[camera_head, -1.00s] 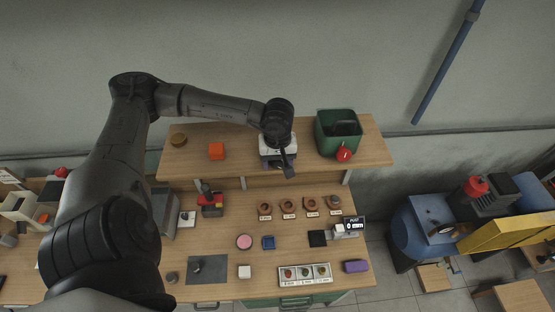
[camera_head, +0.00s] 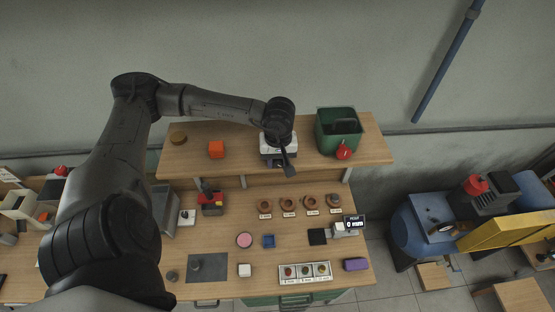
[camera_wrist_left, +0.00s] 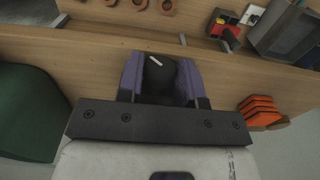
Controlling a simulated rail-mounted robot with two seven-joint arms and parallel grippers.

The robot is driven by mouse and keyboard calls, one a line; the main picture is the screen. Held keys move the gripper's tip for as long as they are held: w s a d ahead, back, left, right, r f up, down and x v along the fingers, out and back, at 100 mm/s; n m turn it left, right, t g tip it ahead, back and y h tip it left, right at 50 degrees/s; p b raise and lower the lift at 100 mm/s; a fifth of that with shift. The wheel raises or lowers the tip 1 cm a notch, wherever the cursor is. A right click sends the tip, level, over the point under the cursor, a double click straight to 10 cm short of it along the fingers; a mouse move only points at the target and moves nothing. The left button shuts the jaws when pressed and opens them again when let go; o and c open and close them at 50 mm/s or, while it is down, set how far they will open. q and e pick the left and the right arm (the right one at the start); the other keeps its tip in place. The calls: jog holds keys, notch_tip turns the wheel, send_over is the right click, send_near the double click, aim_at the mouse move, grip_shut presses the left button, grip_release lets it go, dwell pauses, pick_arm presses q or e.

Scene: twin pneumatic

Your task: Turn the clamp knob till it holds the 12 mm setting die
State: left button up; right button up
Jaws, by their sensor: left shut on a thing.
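My left gripper (camera_head: 283,160) is over the middle of the upper shelf, seen partly from behind its wrist. In the left wrist view its two purple fingers (camera_wrist_left: 160,78) are closed on the sides of a dark rounded knob (camera_wrist_left: 161,82) with a white line on top. The fingers and gripper body hide what is under the knob. On the bench, several brown rings (camera_head: 289,203) sit behind small labels, and a white tray (camera_head: 305,281) holds three small round pieces. I cannot read which is the 12 mm setting die. My right gripper is not in view.
On the shelf, an orange block (camera_head: 216,149) stands left of my gripper and a green bin (camera_head: 338,138) with a red piece stands right. A small display (camera_head: 355,223) on the bench reads 0 mm. The front bench holds several loose items.

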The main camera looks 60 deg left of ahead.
pick_arm(q)
jog(key=shift+w+d+f+g+b, duration=0.1)
jog(key=shift+f+g+b, duration=0.05)
jog(key=shift+g+b, duration=0.35)
jog(key=shift+g+y, duration=0.5)
jog(key=shift+g, duration=0.2)
jog(key=o, duration=0.9)
jog(key=shift+r, duration=0.2)
